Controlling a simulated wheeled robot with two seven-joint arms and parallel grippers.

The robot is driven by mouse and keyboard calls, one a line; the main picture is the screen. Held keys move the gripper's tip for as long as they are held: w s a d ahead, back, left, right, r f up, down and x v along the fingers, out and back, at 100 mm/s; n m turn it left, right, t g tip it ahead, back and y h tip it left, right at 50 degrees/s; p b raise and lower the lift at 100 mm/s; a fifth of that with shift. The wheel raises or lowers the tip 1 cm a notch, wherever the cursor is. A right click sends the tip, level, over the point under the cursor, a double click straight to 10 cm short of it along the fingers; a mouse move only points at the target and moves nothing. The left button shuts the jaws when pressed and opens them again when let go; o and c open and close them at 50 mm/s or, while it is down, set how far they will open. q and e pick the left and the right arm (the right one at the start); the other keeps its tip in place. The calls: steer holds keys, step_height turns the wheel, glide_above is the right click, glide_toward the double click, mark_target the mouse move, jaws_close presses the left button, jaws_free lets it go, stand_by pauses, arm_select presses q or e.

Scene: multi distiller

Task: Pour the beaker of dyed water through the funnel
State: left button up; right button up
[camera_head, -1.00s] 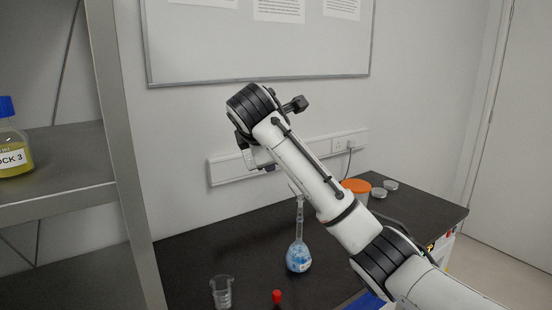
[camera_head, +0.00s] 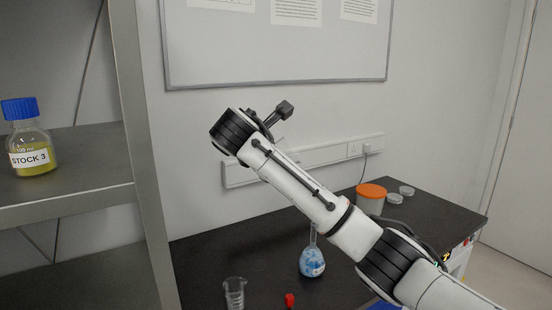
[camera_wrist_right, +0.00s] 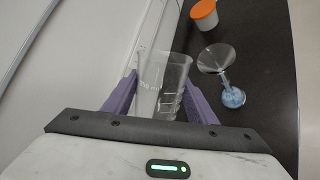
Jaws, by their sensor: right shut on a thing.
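My right gripper (camera_wrist_right: 160,86) is shut on a clear beaker (camera_wrist_right: 172,72), with a purple finger on each side of it. I see no coloured liquid in this beaker. In the right wrist view a clear funnel (camera_wrist_right: 216,58) sits at the top of a flask (camera_wrist_right: 232,97) holding blue liquid, to the right of the beaker and apart from it. In the head view the flask (camera_head: 312,262) stands upright on the dark bench, and my right arm hides the funnel. The right gripper and held beaker are hidden there too. My left gripper is not in view.
Another clear beaker (camera_head: 234,293) and a red object (camera_head: 290,299) are at the bench's near edge. An orange-lidded tub (camera_head: 371,198) and two small dishes stand at the back right. A metal shelf (camera_head: 75,192) at left holds a blue-capped STOCK 3 bottle (camera_head: 30,145).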

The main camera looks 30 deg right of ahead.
steer(key=shift+w+a+f+n+h, duration=0.1)
steer(key=shift+a+f+n+h, duration=0.1)
steer(key=shift+f+n+h, duration=0.8)
steer(key=shift+d+f+n+h, duration=0.3)
steer(key=shift+f+n+h, duration=0.55)
steer(key=shift+h, duration=0.35)
steer(key=n+h, duration=0.1)
steer(key=d+f+n+h, duration=0.1)
steer(key=shift+s+f+n, duration=0.15)
steer(key=shift+s+n, duration=0.15)
steer(key=shift+n, duration=0.05)
steer(key=shift+a+f, duration=0.1)
